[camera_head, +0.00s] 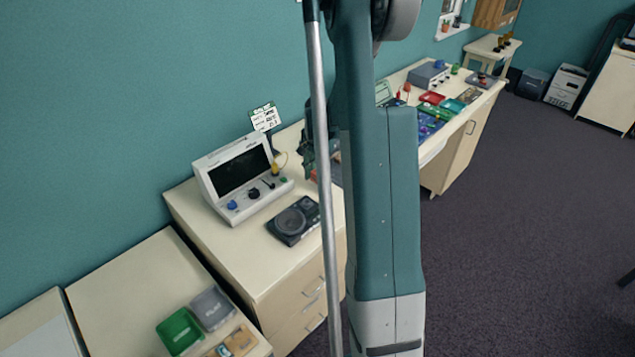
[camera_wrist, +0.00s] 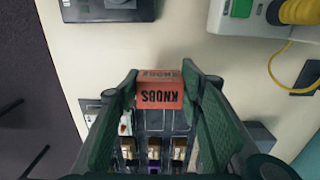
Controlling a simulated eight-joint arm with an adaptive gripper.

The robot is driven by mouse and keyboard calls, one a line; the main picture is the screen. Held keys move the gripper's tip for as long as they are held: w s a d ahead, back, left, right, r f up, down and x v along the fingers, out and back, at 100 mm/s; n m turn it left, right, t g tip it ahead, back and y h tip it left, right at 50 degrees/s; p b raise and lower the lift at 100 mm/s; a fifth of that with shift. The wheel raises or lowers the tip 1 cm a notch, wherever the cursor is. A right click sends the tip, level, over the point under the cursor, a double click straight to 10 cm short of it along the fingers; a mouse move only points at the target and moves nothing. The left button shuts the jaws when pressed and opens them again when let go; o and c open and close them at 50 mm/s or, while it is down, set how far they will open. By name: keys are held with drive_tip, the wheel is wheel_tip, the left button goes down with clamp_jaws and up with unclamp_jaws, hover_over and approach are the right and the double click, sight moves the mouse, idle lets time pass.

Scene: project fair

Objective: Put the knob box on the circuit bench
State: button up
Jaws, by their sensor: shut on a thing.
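The knob box (camera_wrist: 160,94) is a small orange-red box with KNOBS printed on it, upside down in the wrist view. My gripper (camera_wrist: 160,78) is shut on it, with a dark green finger at each side. In the head view my gripper (camera_head: 308,150) is over the near cream bench (camera_head: 253,250), partly hidden by my arm. The box is mostly hidden there. A farther bench (camera_head: 436,154) holds colored trays and a blue board; it looks like the circuit bench, but no readable label confirms this.
A white screen instrument (camera_head: 243,178) and a black device (camera_head: 294,220) stand on the near bench. A dark compartmented tray (camera_wrist: 154,146) with small parts shows between my fingers. A yellow cable (camera_wrist: 276,70) is at right. Green (camera_head: 179,331) and grey (camera_head: 212,307) trays sit front left.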

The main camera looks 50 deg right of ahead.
sight(318, 181)
drive_tip(key=shift+f, duration=1.6)
drive_tip(key=shift+f, duration=0.2)
drive_tip(key=o, duration=0.9)
drive_tip(key=shift+r, duration=0.1)
drive_tip(key=shift+r, duration=0.1)
wheel_tip(318, 181, up, 12)
drive_tip(key=shift+r, duration=0.1)
